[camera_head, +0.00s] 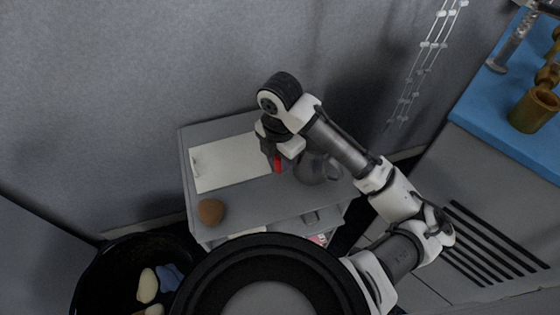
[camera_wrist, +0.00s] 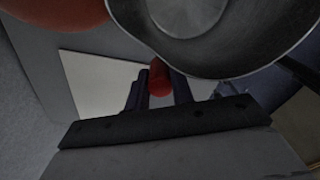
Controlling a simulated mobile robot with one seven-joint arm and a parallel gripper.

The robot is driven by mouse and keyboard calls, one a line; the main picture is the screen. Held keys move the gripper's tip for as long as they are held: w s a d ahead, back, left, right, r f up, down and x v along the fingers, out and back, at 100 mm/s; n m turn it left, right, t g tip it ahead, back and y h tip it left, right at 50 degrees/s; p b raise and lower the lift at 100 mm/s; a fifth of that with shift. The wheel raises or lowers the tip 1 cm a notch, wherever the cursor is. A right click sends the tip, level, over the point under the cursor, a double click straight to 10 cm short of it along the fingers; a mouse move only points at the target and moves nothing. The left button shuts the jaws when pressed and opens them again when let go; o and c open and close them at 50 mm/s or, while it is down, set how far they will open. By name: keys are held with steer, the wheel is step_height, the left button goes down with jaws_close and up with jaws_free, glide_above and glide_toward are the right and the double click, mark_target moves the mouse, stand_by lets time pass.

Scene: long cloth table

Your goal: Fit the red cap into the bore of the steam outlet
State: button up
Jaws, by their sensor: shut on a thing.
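My gripper (camera_head: 277,154) is shut on the red cap (camera_head: 278,164) and holds it over the small grey cabinet, left of a grey metal jug (camera_head: 316,169). In the wrist view the red cap (camera_wrist: 159,78) sits between the two dark fingers of my gripper (camera_wrist: 158,92). The metal jug (camera_wrist: 270,35) shows large just beyond it, with its open rim toward the camera. No steam outlet or bore can be made out for certain in either view.
A white board (camera_head: 230,162) lies on the grey cabinet (camera_head: 265,218). A brown ball (camera_head: 211,211) rests near its front left corner. A black bin (camera_head: 95,285) with scraps stands in front. A blue counter (camera_head: 478,105) with a brass pot (camera_head: 534,110) is at right.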

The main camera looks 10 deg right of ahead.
steer(key=shift+f, duration=1)
steer(key=shift+f+b, duration=0.3)
steer(key=o, duration=1)
steer(key=shift+r, duration=0.1)
steer(key=shift+c, duration=0.2)
